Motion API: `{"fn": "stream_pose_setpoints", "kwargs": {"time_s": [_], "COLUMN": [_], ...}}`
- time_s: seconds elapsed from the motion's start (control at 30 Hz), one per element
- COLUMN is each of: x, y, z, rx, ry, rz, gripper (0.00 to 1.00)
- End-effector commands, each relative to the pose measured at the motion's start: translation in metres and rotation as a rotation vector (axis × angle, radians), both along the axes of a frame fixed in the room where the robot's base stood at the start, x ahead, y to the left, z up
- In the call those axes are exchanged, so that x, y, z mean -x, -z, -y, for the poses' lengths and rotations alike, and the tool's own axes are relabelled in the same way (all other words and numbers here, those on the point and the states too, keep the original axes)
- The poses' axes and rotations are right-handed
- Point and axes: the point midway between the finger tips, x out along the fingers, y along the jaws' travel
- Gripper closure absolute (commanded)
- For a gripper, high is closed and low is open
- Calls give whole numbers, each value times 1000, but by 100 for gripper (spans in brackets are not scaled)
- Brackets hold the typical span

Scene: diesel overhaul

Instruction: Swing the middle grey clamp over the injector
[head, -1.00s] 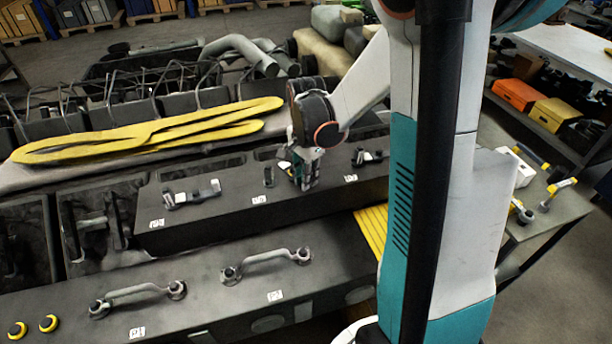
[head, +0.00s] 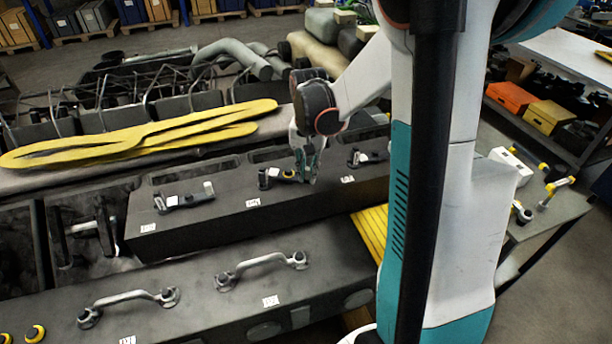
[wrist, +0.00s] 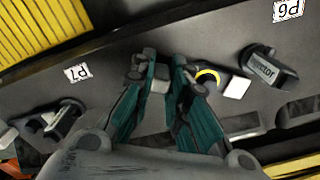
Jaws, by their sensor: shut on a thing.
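The middle grey clamp (head: 285,175) lies on the dark block, and a yellow ring marks its middle. In the wrist view the clamp (wrist: 208,79) runs from between my fingers past the ring to a white patch. The dark injector (head: 264,179) stands at its left in the head view. In the wrist view the injector (wrist: 268,66) bears its name and sits close to the clamp's white end; I cannot tell whether they overlap. My gripper (head: 308,168) is shut on the clamp's upright grey end, which shows between the fingers in the wrist view (wrist: 160,82).
Another clamp (head: 187,200) lies left on the block, and one (head: 367,157) lies right. Two grey handles (head: 262,266) are on the nearer ledge. Yellow straps (head: 140,138) lie behind. A P7 label (wrist: 77,73) shows beside my gripper.

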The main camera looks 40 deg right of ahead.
Motion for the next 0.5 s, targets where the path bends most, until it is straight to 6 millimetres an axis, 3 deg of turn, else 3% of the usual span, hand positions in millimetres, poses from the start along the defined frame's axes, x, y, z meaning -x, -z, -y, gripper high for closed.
{"fn": "stream_pose_setpoints", "kwargs": {"time_s": [0.5], "x": [-19], "y": [0], "z": [13], "rx": [0], "ry": [-417], "rz": [0], "gripper": [100]}}
